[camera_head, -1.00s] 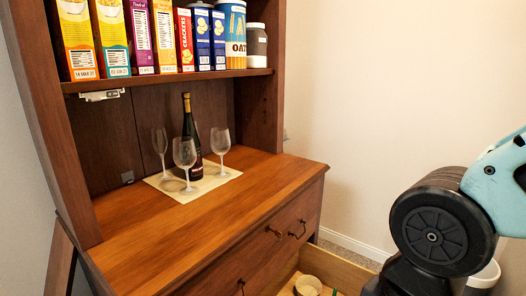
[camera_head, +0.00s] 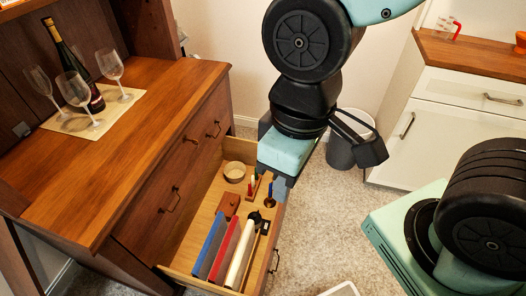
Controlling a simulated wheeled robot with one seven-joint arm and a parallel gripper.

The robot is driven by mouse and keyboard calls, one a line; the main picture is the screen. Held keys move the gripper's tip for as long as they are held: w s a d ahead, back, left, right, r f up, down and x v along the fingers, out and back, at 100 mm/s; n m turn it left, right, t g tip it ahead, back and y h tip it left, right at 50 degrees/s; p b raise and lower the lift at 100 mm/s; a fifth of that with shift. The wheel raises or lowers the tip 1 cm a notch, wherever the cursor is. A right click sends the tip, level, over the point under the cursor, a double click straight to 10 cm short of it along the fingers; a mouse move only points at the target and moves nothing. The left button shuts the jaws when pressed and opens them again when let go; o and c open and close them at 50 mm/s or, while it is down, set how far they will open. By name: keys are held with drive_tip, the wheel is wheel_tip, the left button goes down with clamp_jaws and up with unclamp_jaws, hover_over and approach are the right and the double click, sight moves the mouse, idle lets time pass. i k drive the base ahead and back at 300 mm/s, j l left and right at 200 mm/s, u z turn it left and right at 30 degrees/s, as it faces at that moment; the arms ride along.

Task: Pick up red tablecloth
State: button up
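A red, flat, upright item (camera_head: 225,249), which looks like the folded red tablecloth, stands in the open lower drawer (camera_head: 202,226) of the hutch. It is in a row with a blue one (camera_head: 208,243) and a grey one on its left and a cream one (camera_head: 240,254) on its right. My gripper (camera_head: 281,183) is above the drawer's right front edge, to the upper right of the red item and apart from it. Its fingers are mostly hidden behind the teal hand, so I cannot tell their opening.
The drawer also holds a round bowl (camera_head: 234,171), a brown box (camera_head: 228,205) and small dark items. Glasses and a bottle (camera_head: 75,64) stand on the hutch top (camera_head: 130,118). A grey bin (camera_head: 349,148) and a white cabinet (camera_head: 450,125) stand right.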

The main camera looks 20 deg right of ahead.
sight(221, 265)
drive_tip(key=k+l+u, duration=0.1)
drive_tip(key=l, duration=0.4)
drive_tip(key=k+l+u, duration=0.1)
drive_tip(key=l, duration=0.35)
drive_tip(key=i+l, duration=0.15)
drive_tip(key=i, duration=0.25)
drive_tip(key=l+u, duration=0.4)
drive_tip(key=k+l+u, duration=0.1)
drive_tip(key=u, duration=0.25)
drive_tip(key=k+l+u, duration=0.15)
drive_tip(key=l+u, duration=0.25)
drive_tip(key=k+l+u, duration=0.15)
drive_tip(key=u, duration=0.2)
drive_tip(key=l, duration=0.1)
